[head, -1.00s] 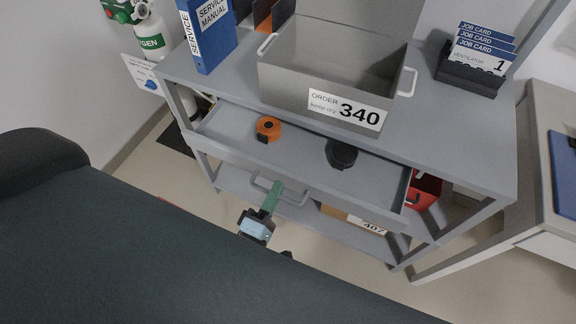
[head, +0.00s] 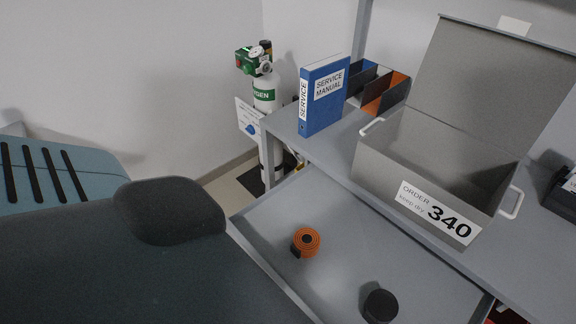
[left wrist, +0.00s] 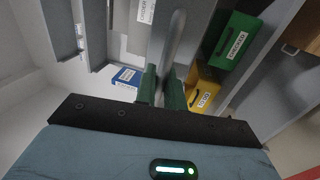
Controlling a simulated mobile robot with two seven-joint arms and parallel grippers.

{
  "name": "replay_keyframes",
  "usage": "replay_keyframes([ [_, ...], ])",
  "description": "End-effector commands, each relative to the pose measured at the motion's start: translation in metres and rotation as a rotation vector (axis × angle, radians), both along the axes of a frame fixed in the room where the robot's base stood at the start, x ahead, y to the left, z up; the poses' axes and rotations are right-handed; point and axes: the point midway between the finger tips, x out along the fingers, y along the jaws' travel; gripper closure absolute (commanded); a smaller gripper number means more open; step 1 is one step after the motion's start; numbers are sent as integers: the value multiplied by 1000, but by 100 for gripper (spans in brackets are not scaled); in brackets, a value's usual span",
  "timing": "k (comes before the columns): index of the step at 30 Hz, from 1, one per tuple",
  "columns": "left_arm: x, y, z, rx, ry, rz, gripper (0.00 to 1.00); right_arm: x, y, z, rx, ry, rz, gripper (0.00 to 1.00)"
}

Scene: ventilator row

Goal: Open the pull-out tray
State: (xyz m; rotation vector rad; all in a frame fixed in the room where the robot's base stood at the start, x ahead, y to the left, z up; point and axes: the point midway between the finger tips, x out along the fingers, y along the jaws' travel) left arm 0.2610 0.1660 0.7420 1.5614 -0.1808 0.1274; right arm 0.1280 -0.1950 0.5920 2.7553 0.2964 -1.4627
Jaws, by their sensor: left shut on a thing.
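The grey pull-out tray (head: 345,235) stands well out from under the worktop in the head view. An orange tape roll (head: 306,242) and a black round item (head: 380,305) lie in it. Its front edge is partly hidden by my dark body at the lower left. In the left wrist view, the green fingers of my left gripper (left wrist: 161,84) are shut on the tray's grey bar handle (left wrist: 175,38). Neither gripper shows in the head view.
On the worktop (head: 350,148) stand an open grey bin (head: 385,170) labelled 340 and a blue service manual (head: 322,95). An oxygen cylinder (head: 265,105) is beyond its left end. The left wrist view shows a green box (left wrist: 236,40) and a yellow box (left wrist: 203,88).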

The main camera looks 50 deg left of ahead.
Motion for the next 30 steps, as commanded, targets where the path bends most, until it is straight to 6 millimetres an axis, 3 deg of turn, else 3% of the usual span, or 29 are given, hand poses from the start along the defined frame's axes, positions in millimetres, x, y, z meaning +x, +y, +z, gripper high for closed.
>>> replay_keyframes([
  [7,0,0,0,0,0,1,100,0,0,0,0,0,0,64],
  [8,0,0,0,0,-1,1,88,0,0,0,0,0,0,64],
  [11,0,0,0,0,0,1,75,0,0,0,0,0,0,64],
  [22,-6,0,-2,0,2,0,75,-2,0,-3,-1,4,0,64],
  [30,-46,1,-12,1,6,-1,75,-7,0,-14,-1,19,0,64],
])
